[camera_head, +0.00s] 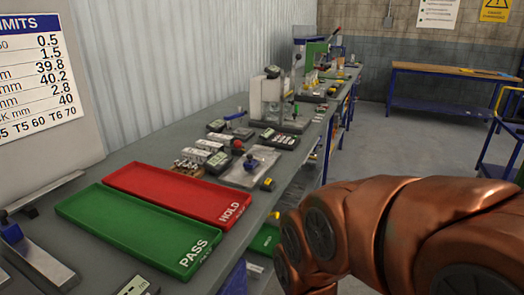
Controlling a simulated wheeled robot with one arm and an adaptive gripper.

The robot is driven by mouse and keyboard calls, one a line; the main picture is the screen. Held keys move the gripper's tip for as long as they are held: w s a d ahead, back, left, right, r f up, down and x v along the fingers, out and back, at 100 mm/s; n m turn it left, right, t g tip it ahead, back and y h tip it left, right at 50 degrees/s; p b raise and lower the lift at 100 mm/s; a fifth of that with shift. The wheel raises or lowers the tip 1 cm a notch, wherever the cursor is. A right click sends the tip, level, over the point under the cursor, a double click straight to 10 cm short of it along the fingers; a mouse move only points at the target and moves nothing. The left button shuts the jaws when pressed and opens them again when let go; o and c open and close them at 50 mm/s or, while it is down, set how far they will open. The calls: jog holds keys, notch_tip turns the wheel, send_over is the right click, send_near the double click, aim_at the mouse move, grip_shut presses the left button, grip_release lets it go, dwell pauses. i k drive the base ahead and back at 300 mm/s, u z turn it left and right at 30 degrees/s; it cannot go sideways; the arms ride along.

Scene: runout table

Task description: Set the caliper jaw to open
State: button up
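I cannot pick out the caliper or its jaw for sure. At the lower left of the bench lies a long grey metal piece (40,262) with a blue part at its upper end. Beside it, a small dark device (136,287) is cut off by the bottom edge. I cannot tell whether either belongs to the caliper. My copper-coloured arm fills the lower right, beside the bench. My gripper is outside the picture.
The grey bench (95,170) holds a green PASS tray (130,232) and a red HOLD tray (180,195). Several gauges and fixtures crowd the bench beyond them. A limits board (40,75) stands at left. Open floor (385,150) lies right of the bench.

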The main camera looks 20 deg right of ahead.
aim_at(250, 162)
jog(key=z, duration=1.55)
jog(key=i, duration=0.9)
jog(key=u, duration=2.6)
